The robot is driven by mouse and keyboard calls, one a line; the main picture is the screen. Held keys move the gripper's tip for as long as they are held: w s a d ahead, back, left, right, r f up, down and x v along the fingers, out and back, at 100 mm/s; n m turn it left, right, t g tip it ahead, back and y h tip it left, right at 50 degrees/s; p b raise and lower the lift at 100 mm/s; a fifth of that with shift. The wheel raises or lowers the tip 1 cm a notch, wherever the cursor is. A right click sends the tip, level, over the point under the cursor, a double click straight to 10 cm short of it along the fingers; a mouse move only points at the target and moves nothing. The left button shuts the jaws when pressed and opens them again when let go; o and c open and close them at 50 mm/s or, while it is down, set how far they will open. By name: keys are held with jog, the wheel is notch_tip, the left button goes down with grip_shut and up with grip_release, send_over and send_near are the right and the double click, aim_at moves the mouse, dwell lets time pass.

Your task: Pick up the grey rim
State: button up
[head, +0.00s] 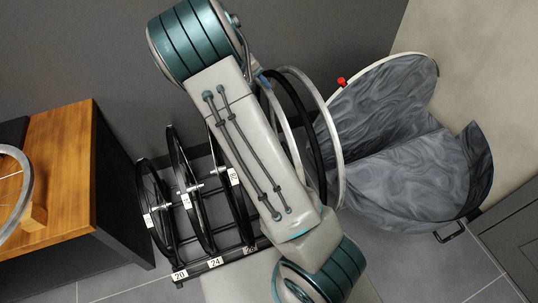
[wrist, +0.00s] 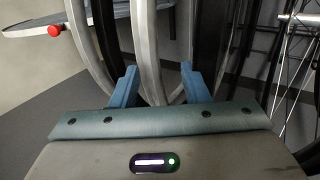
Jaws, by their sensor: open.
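Several rims hang upright side by side behind my arm in the head view: a pale grey rim (head: 338,160) on the right, a black rim (head: 303,108) and another pale grey rim (head: 280,120). In the wrist view, a light grey rim (wrist: 147,50) passes between the two blue fingers of my gripper (wrist: 160,86), nearer the left finger. The fingers are apart and do not visibly clamp it. Another grey rim (wrist: 82,40) and a black rim (wrist: 106,28) stand left of the left finger.
Black spoked wheels (head: 185,190) stand in a rack with number labels (head: 215,263) left of my arm. A wooden-topped bench (head: 60,140) holds a silver rim (head: 27,190). A round grey container (head: 400,150) with a red knob (head: 341,82) stands at right. A dark tyre or rim (wrist: 212,40) is close beyond my right finger.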

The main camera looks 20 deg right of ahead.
aim_at(268, 92)
jog(key=b+x, duration=0.1)
jog(key=x, duration=0.4)
jog(key=shift+w+d+b, duration=0.1)
jog(key=shift+d+b, duration=0.15)
jog(key=shift+b, duration=0.1)
jog(key=shift+r, duration=0.1)
grip_shut()
dwell(0.9)
